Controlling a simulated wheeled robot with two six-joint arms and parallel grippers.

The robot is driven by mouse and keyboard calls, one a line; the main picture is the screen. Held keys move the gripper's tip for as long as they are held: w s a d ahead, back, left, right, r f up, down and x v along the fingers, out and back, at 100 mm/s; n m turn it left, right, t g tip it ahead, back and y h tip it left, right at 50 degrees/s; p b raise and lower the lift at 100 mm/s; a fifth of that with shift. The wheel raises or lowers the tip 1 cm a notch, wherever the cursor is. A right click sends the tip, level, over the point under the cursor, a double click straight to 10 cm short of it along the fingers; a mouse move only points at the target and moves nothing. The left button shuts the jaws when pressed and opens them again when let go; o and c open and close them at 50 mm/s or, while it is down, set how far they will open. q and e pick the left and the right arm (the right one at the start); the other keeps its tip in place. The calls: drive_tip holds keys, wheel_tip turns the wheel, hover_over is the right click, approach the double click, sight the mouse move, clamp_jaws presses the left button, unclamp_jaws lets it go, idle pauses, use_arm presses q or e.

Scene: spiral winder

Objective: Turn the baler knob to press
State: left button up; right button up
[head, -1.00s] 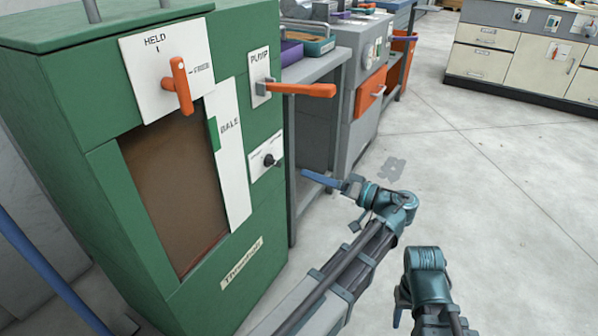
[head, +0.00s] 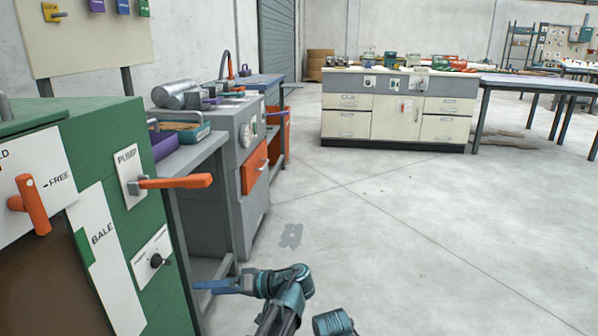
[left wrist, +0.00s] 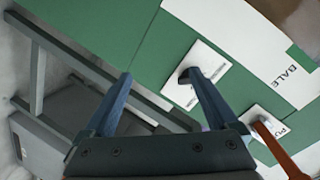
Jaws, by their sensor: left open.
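The green baler (head: 135,195) stands at the left of the head view. Its small black knob (head: 156,261) sits on a white plate (head: 140,262) below the orange PUMP lever (head: 180,182). The plate's markings are too small to read. My left gripper (head: 203,285) is open, just right of the knob in the head view. In the left wrist view the knob (left wrist: 188,76) shows by the tip of the right-hand finger of my left gripper (left wrist: 158,75); I cannot tell whether they touch. Nothing is between the fingers. My right gripper is out of view.
An orange HELD/FREE handle (head: 32,205) and the BALE strip (head: 105,255) are left of the knob. A grey bench (head: 205,160) stands close behind the baler. A cream cabinet (head: 398,115) is farther back. The floor (head: 420,230) at right is clear.

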use_arm(q)
drive_tip(key=s+f+m+h, duration=0.2)
drive_tip(key=f+h, duration=0.1)
drive_tip(key=f, duration=0.3)
drive_tip(key=s+f+m+h, duration=0.1)
drive_tip(key=s+f+h, duration=0.2)
drive_tip(key=f+h, duration=0.15)
drive_tip(key=s+d+f+m+h, duration=0.3)
drive_tip(key=d+f+h, duration=0.3)
drive_tip(key=d+h, duration=0.15)
drive_tip(key=s+d+r+m+g+y+p, duration=0.1)
drive_tip(key=s+d+r+m+p, duration=0.4)
drive_tip(key=d+r+p, duration=0.75)
wheel_tip(320, 180, up, 39)
drive_tip(key=s+a+p, duration=0.1)
drive_tip(key=p, duration=3.8)
drive_tip(key=shift+a+n, duration=0.2)
drive_tip(key=shift+n, duration=0.2)
